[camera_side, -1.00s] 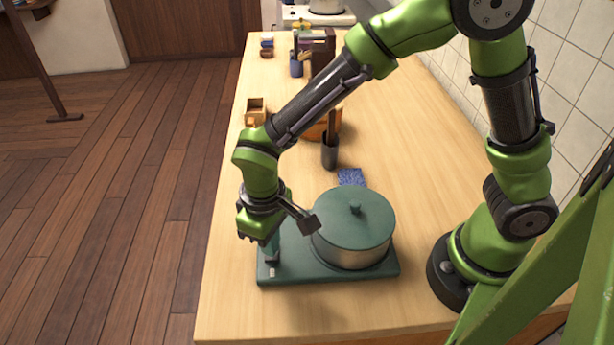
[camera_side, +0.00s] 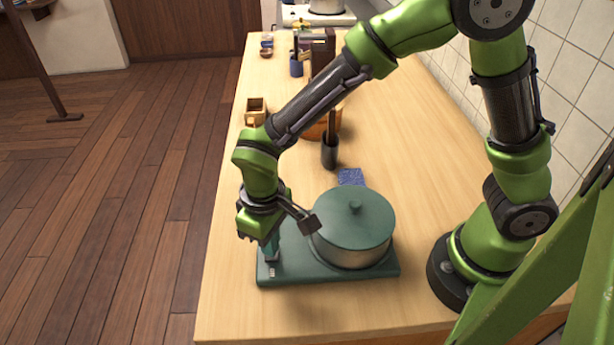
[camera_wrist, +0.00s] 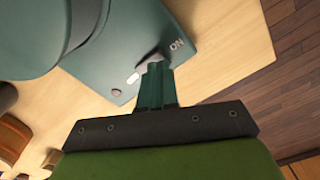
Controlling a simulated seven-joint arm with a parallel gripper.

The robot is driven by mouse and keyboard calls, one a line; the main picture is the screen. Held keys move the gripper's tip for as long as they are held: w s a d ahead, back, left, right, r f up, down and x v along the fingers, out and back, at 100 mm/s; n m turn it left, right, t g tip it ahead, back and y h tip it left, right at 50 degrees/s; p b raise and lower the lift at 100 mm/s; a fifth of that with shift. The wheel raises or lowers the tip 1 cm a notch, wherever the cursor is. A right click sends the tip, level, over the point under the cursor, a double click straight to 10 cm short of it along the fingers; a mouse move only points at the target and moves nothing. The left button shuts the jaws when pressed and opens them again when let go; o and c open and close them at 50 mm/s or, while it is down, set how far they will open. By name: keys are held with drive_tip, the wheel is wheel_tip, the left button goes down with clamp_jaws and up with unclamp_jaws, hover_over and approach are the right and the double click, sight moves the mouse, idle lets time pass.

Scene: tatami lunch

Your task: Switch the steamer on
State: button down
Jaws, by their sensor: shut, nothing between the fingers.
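The steamer is a metal pot with a green lid (camera_side: 353,218) on a flat green base plate (camera_side: 325,273) at the front of the counter. In the wrist view the plate (camera_wrist: 202,22) carries a white ON mark (camera_wrist: 177,45), with a small pale piece (camera_wrist: 133,77) and a round grey stud (camera_wrist: 116,92) in line with it. My gripper (camera_side: 271,256) is shut and empty, pointing down over the plate's left end. Its teal fingers (camera_wrist: 155,72) are between the ON mark and the pale piece. They partly hide the switch area, so I cannot tell the switch's position or contact.
The pot stands close to the right of my gripper. A blue patterned cloth (camera_side: 351,177) and a dark cup (camera_side: 329,155) are behind the pot. A wooden box (camera_side: 256,106) and an orange bowl (camera_side: 318,132) are farther back. The counter in front of the plate is clear.

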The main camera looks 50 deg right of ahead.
sight(276, 258)
drive_tip(key=shift+f, duration=0.95)
idle(0.9)
drive_tip(key=shift+r, duration=3.5)
drive_tip(key=shift+s+d+f, duration=0.15)
drive_tip(key=shift+s+f, duration=0.05)
drive_tip(key=shift+s, duration=0.25)
drive_tip(key=s+d+r+m+t+y, duration=0.1)
drive_tip(key=s+d+r+m+t, duration=0.2)
drive_tip(key=d+r, duration=0.4)
drive_tip(key=s+d+r+m+t+y, duration=0.1)
drive_tip(key=s+d+r+m+t, duration=0.2)
drive_tip(key=d+r, duration=0.4)
drive_tip(key=d+m+t, duration=0.1)
drive_tip(key=d, duration=0.3)
drive_tip(key=shift+d+r, duration=0.4)
drive_tip(key=shift+s, duration=0.1)
